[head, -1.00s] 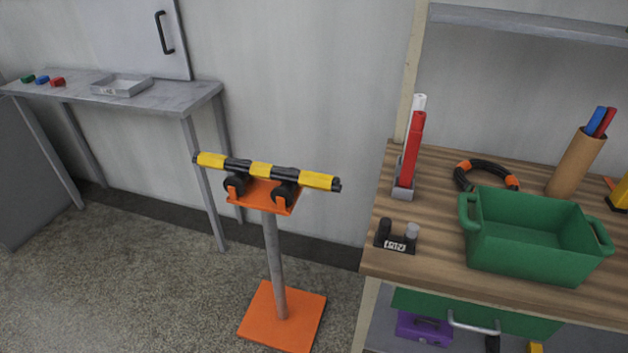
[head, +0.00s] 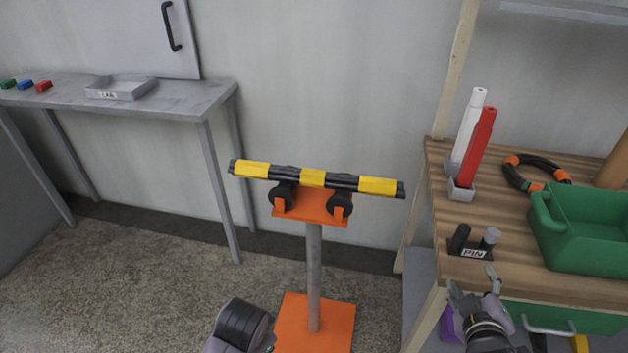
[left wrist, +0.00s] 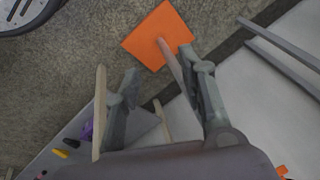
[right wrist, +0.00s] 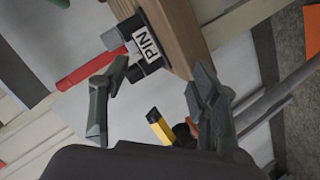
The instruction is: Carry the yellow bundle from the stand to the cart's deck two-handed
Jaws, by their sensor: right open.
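The yellow bundle (head: 313,178), a rod with black bands, lies level across the black rollers of the orange stand (head: 313,262). In the head view only part of my left arm shows. I cannot make out the cart.
The wooden bench (head: 500,215) on the right holds a PIN holder (head: 473,242), red and white tubes, a hose ring and a green bin (head: 585,228). A grey table (head: 180,100) with a tray stands at the left. The floor left of the stand is clear.

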